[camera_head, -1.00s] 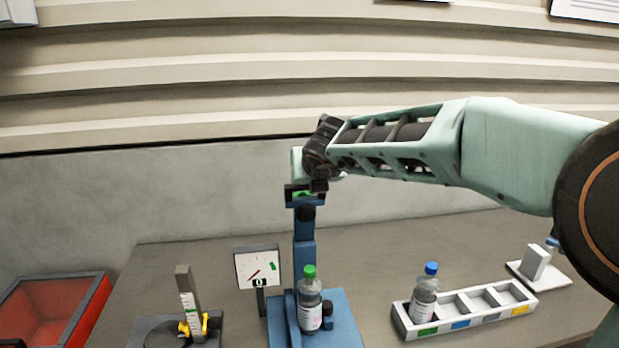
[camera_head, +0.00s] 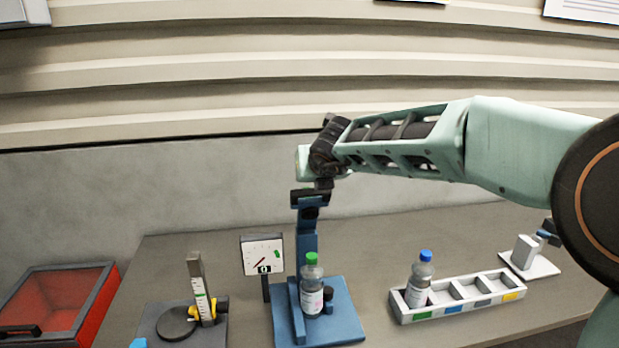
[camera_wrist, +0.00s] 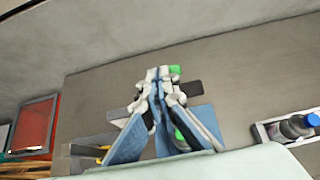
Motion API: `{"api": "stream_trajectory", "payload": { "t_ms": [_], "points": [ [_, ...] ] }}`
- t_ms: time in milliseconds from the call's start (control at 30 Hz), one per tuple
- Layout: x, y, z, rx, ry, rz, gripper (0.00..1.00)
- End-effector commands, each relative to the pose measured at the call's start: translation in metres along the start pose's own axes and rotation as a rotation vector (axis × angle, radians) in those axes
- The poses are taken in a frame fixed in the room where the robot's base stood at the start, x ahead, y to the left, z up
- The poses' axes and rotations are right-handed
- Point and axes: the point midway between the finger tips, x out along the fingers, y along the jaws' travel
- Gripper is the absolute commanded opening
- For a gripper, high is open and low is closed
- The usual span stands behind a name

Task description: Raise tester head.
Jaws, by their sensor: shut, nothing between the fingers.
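The tester is a blue stand (camera_head: 340,325) with an upright blue column (camera_head: 308,240). Its dark-topped head (camera_head: 310,198) is at the top of the column. A clear bottle with a green cap (camera_head: 312,285) stands upright on the blue base, in front of the column. My gripper (camera_head: 320,187) is at the column top, beside or just over the head; I cannot tell whether it touches. In the wrist view my gripper (camera_wrist: 158,76) is shut, with nothing seen between the fingers, and it hides much of the stand. A green patch (camera_wrist: 176,70) shows beside its tips.
A dial gauge (camera_head: 262,255) stands left of the tester. Further left are a grey scale post (camera_head: 197,280) and a red bin (camera_head: 60,295). Right is a white tray (camera_head: 470,312) holding a blue-capped bottle (camera_head: 421,275). A small white stand (camera_head: 528,262) is at far right.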

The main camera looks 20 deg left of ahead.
Motion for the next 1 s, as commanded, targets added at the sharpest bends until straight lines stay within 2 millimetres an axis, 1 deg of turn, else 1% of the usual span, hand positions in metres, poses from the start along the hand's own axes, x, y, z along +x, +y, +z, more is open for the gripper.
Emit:
{"api": "stream_trajectory", "payload": {
  "t_ms": [33,100,300,367,567,1000],
  "points": [
    [-0.01,-0.002,0.021,0.005,-0.008,-0.001,0.0],
    [-0.016,-0.002,0.035,0.005,-0.009,-0.001,0.0],
    [-0.03,-0.001,0.064,0.003,-0.008,-0.001,0.0],
    [-0.033,-0.001,0.07,0.002,-0.008,-0.001,0.0],
    [-0.037,-0.001,0.079,0.0,-0.007,-0.002,0.0],
    [-0.037,-0.001,0.08,0.0,-0.007,-0.002,0.0]
  ]
}}
